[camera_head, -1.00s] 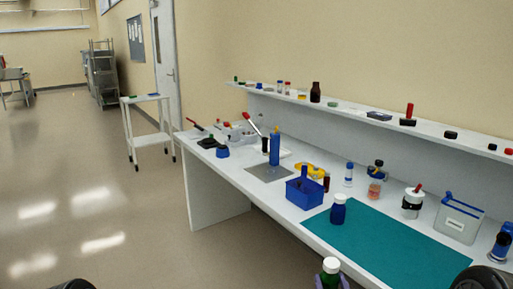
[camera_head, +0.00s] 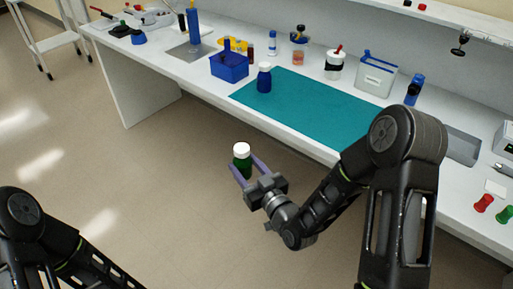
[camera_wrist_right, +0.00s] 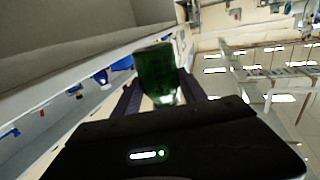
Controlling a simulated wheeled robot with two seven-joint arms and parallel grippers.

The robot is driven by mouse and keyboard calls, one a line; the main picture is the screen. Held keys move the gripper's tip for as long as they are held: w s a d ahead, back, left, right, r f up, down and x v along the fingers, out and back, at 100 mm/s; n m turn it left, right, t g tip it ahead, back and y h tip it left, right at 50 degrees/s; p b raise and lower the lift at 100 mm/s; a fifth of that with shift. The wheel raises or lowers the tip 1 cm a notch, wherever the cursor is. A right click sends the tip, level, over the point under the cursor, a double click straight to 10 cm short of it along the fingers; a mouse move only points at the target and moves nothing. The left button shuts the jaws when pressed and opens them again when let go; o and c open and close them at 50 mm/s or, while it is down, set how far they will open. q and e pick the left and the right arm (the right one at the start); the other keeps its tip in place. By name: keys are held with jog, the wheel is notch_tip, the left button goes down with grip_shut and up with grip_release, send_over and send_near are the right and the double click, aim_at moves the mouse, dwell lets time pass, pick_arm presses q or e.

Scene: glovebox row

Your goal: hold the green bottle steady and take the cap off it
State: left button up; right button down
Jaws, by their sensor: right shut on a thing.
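The green bottle (camera_head: 242,165) with a white cap (camera_head: 241,148) is held upright in front of the bench, over the floor. My right gripper (camera_head: 247,170) is shut on the bottle's body, with a purple finger on each side. The cap is on the bottle and stands clear above the fingers. In the right wrist view the dark green bottle (camera_wrist_right: 155,78) sits between the two fingers (camera_wrist_right: 155,95); the cap is hard to make out there. My left arm shows at the lower left of the head view, but its gripper is out of the picture.
A white bench (camera_head: 190,66) runs behind, with a teal mat (camera_head: 315,108). A blue bottle with a white cap (camera_head: 264,80) stands on the mat near a blue box (camera_head: 229,68). A clear bin (camera_head: 376,75) stands behind the mat. The space left of the held bottle is open.

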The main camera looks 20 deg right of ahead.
jog(key=s+a+f+n+g+y, duration=0.3)
jog(key=s+a+y, duration=0.3)
jog(key=a, duration=0.3)
jog(key=shift+s+f+n+g+y, duration=0.15)
jog(key=shift+f+n+g+y, duration=0.25)
jog(key=shift+n, duration=0.5)
pick_arm(q)
jog(key=shift+c, duration=0.4)
pick_arm(e)
jog(key=shift+a+f, duration=0.1)
pick_arm(q)
jog(key=w+d+r+m, duration=0.1)
jog(key=w+r+m, duration=0.1)
jog(key=w+m, duration=0.4)
jog(key=w+d+r+m, duration=0.1)
jog(key=w+r+m, duration=0.15)
jog(key=w, duration=0.55)
jog(key=w+d+r+m+y, duration=0.2)
jog(key=w+r+m, duration=0.9)
jog(key=w+r, duration=0.15)
jog(key=s+d+r+m+y, duration=0.1)
jog(key=d+r+m, duration=0.2)
jog(key=r+m, duration=0.5)
jog(key=s+d+r+m+y, duration=0.1)
jog(key=s+d+r+m, duration=0.1)
jog(key=r+m, duration=0.6)
notch_tip(320, 180, up, 6)
jog(key=shift+d+r+g, duration=0.15)
jog(key=shift+d+g, duration=0.25)
jog(key=shift+d, duration=0.4)
